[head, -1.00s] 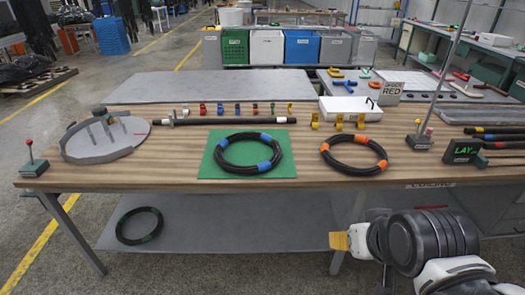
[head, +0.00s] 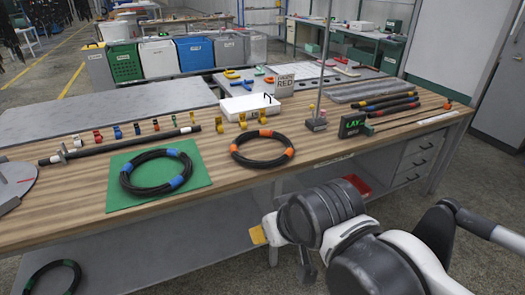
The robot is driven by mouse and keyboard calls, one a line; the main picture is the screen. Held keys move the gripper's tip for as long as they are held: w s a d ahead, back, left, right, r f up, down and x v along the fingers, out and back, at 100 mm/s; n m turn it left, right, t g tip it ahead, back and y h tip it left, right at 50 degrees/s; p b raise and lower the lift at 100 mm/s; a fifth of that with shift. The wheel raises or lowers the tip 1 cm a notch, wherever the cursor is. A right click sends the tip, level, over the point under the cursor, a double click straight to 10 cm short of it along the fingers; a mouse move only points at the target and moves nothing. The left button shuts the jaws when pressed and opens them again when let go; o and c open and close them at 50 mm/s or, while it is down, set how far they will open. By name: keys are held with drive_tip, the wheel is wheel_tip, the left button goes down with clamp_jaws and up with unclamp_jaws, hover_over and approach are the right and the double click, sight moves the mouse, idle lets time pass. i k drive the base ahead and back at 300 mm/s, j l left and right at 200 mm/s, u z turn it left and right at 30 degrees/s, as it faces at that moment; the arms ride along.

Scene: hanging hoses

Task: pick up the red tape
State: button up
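A row of small coloured tape pieces stands along the back of the wooden table, behind the black hose. A small red piece (head: 97,136), probably the red tape, stands near the left end of this row, left of a blue one (head: 117,132). My arm is in front of the table at the lower right, far from the row. A yellow part (head: 258,236) shows at its end; the gripper's fingers cannot be made out.
A hose coil with blue bands lies on a green mat (head: 203,197); a coil with orange bands (head: 262,149) lies beside it. Yellow holders (head: 242,121) and a white box (head: 248,103) stand behind. A thin upright pole (head: 325,60) rises from the table's right half.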

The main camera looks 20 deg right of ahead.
sight(98, 137)
drive_tip(key=i+j+u, duration=0.2)
drive_tip(key=i+j, duration=0.8)
drive_tip(key=i+j+u, duration=0.2)
drive_tip(key=i+j, duration=0.8)
drive_tip(key=i, duration=0.1)
